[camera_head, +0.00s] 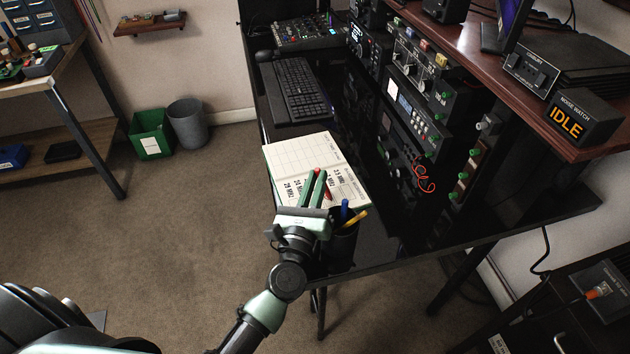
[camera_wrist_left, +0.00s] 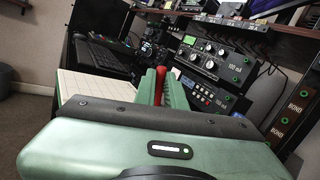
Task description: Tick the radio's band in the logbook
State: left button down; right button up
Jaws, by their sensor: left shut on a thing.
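The open logbook (camera_head: 295,152) lies at the near left edge of the black desk. Its far page has a blank grid and its near page has printed MHz band labels; it also shows in the left wrist view (camera_wrist_left: 92,84). My left gripper (camera_head: 316,184) is shut on a red pen (camera_wrist_left: 158,84) above the near page and hides part of it. I cannot tell whether the pen tip touches the paper. The radio with a lit display (camera_head: 404,103) stands in the rack right of the logbook. My right gripper is not in view.
A dark pen cup (camera_head: 345,243) with blue and yellow pens stands right beside my left gripper. A keyboard (camera_head: 295,90) lies beyond the logbook. A red cable (camera_head: 424,180) hangs at the rack. A sign (camera_head: 570,122) reads IDLE. Glossy desk between logbook and rack is clear.

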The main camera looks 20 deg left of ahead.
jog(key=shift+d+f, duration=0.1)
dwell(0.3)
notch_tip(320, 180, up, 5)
jog(key=p, duration=0.5)
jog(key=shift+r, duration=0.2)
